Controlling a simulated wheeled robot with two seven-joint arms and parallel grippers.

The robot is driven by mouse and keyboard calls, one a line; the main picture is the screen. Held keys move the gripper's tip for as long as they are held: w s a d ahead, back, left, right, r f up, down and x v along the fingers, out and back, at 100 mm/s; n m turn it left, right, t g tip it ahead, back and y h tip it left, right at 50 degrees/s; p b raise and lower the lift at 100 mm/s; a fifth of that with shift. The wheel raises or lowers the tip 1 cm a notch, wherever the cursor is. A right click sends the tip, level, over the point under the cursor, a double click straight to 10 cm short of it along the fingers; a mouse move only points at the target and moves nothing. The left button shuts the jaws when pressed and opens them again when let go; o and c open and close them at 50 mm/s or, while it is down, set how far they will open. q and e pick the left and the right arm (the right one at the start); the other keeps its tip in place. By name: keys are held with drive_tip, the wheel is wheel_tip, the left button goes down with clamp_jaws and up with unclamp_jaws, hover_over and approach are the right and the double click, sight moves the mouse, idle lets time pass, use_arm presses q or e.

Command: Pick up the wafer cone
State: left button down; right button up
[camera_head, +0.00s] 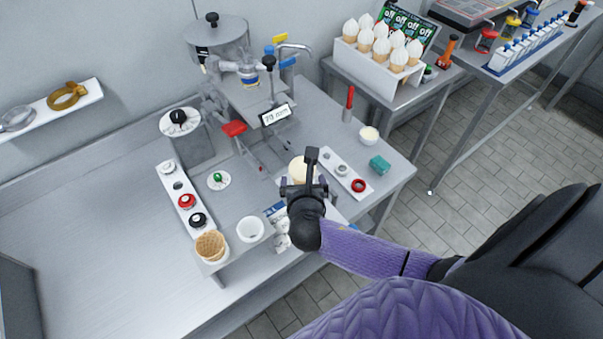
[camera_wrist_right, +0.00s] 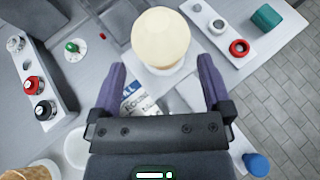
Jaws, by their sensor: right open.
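A brown waffle-textured wafer cone (camera_head: 210,246) stands at the front end of the white strip on the counter, in the lower left of the head view. Part of a brown cone (camera_wrist_right: 28,171) shows at the bottom left corner of the wrist view. My right gripper (camera_head: 306,184) is to the right of the cone and apart from it, over the counter's front part. In the wrist view the right gripper (camera_wrist_right: 162,72) is open, with nothing between its fingers. A pale cream round thing (camera_wrist_right: 160,38) lies just beyond the fingertips. My left gripper is not in view.
A white cup (camera_head: 250,229) stands right of the cone. The white strip (camera_head: 174,186) holds red and black knobs. A metal machine (camera_head: 245,90) stands behind. A second strip (camera_head: 338,173) and a teal block (camera_head: 380,165) are at right. The left counter is clear.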

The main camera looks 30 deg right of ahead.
sight(303, 174)
drive_tip(key=b+x, duration=0.2)
drive_tip(key=x, duration=0.3)
drive_tip(key=shift+w+d+f, duration=0.2)
drive_tip(key=shift+f, duration=0.15)
drive_tip(key=shift+w+d, duration=0.1)
drive_tip(key=shift+r, duration=0.1)
drive_tip(key=shift+c, duration=0.5)
drive_tip(key=c, duration=0.4)
